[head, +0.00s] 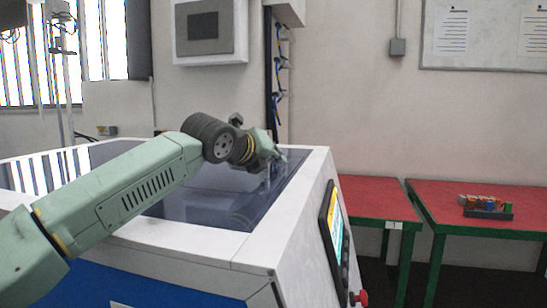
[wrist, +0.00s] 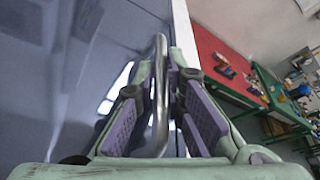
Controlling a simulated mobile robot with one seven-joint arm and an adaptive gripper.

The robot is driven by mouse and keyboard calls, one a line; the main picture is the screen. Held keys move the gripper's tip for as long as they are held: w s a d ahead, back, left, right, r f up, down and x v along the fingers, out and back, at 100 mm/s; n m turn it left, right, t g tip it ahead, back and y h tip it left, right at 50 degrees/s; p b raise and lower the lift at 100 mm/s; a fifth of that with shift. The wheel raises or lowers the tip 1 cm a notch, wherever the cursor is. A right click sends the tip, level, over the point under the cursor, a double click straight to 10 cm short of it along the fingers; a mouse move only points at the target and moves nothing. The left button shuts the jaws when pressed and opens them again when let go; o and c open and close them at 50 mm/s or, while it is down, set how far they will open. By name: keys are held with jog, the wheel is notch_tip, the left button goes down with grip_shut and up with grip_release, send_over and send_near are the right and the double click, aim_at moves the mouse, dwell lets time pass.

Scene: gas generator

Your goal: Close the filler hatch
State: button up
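The filler hatch appears to be the dark, see-through panel (head: 215,205) in the white top of the machine. It looks close to flat in its frame; I cannot tell whether a gap remains at its edge. It also fills the left of the wrist view (wrist: 60,75). My gripper (head: 277,160) is over the panel's far right part. In the wrist view, a curved metal handle (wrist: 161,70) runs between the two fingers of my gripper (wrist: 165,85). The fingers stand apart on either side of it, and a narrow dark gap shows on its right.
The machine's white rim (head: 290,215) surrounds the panel, with a screen (head: 335,225) and red button (head: 360,297) on its side. Red-topped tables (head: 460,220) stand at the right, one bearing a small tray of coloured parts (head: 487,208). A grey box (head: 210,30) hangs on the wall behind.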

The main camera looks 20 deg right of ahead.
jog(key=shift+o, duration=1.3)
jog(key=shift+s+d+f, duration=0.1)
jog(key=shift+d+f, duration=0.1)
jog(key=shift+f, duration=0.2)
jog(key=shift+o, duration=1)
jog(key=shift+a+r, duration=0.1)
jog(key=shift+r, duration=0.05)
notch_tip(320, 180, up, 4)
send_over(248, 184)
jog(key=shift+s, duration=0.15)
